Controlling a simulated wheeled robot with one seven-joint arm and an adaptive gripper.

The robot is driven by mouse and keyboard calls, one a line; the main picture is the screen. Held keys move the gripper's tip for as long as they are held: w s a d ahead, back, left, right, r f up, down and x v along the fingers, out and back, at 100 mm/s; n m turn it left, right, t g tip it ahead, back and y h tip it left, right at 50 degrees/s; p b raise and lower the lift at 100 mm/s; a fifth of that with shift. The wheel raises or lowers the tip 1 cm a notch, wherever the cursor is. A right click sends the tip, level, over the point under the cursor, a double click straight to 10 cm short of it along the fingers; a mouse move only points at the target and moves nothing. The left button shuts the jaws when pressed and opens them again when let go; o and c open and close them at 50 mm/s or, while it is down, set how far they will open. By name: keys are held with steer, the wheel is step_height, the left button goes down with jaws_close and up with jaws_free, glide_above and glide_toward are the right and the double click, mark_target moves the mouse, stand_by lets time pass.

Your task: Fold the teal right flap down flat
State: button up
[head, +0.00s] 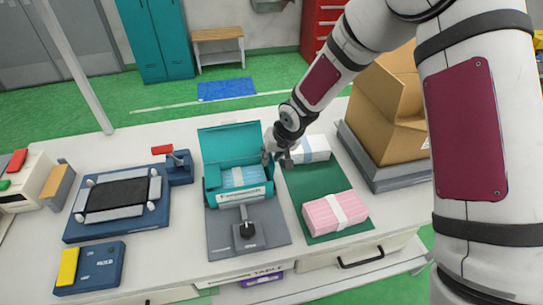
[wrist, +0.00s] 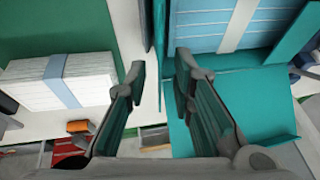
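The teal box (head: 212,196) stands open on the bench with its lid (head: 228,145) raised at the back. Inside lies a light blue pack with a pale band (head: 238,177); it also shows in the wrist view (wrist: 205,32). My gripper (head: 272,156) is at the box's right side, partly hiding the right flap in the head view. In the wrist view my gripper (wrist: 160,70) is open, its fingers apart with nothing held. A narrow teal edge, seemingly the right flap (wrist: 160,28), stands nearly edge-on ahead of the gap. I cannot tell whether a finger touches it.
A white pack with a blue band (head: 314,149) and a pink pack (head: 336,212) lie on the green mat (head: 300,185) to the right. A grey plate with a black knob (head: 246,231) is in front of the box. A cardboard box (head: 388,105) stands at the back right.

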jaws_close()
